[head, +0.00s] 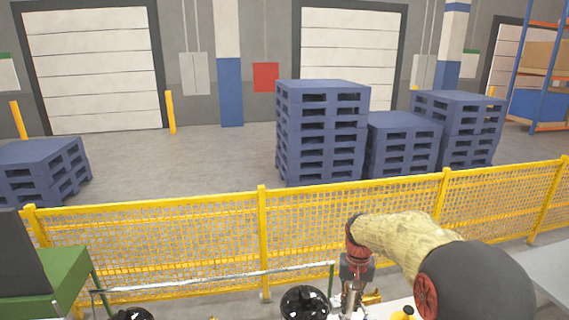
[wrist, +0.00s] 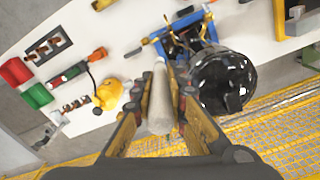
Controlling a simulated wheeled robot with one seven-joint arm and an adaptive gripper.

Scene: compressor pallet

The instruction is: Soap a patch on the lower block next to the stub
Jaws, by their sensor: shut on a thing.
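In the wrist view my gripper (wrist: 163,95) is shut on a pale grey, rod-like tool (wrist: 158,108) that points away from the palm. The tool's far end lies near a blue frame (wrist: 205,45) and beside a glossy black rounded part (wrist: 222,82); I cannot tell whether it touches either. In the head view my gripper (head: 351,296) is low in the picture, right of the black rounded part (head: 305,303), with its lower end cut off. I cannot make out the lower block or the stub clearly.
A white table (wrist: 115,30) holds a yellow rounded thing (wrist: 108,95), a dark tray (wrist: 46,46), a red block (wrist: 15,71) and a green block (wrist: 37,95). A yellow mesh fence (head: 180,235) runs behind. Blue pallets (head: 320,130) stand beyond it.

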